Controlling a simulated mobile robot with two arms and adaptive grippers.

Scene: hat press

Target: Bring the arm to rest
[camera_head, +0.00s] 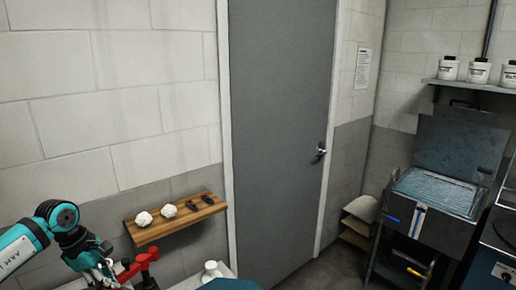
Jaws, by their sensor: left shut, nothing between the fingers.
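My left arm comes in at the lower left, teal and dark grey, bent downward at its wrist. Its left gripper (107,274) points down near the bottom edge, shut with nothing held. A red part with a black base (142,264) stands just to the right of the gripper; I cannot tell whether they touch. My right gripper is not in view.
A wooden wall shelf (176,220) holds white lumps and dark items. A white bottle (212,270) and a blue rounded shape (230,285) show at the bottom edge. A grey door (278,130) is shut. A metal fryer-like unit (440,200) stands right, below white jars (479,71).

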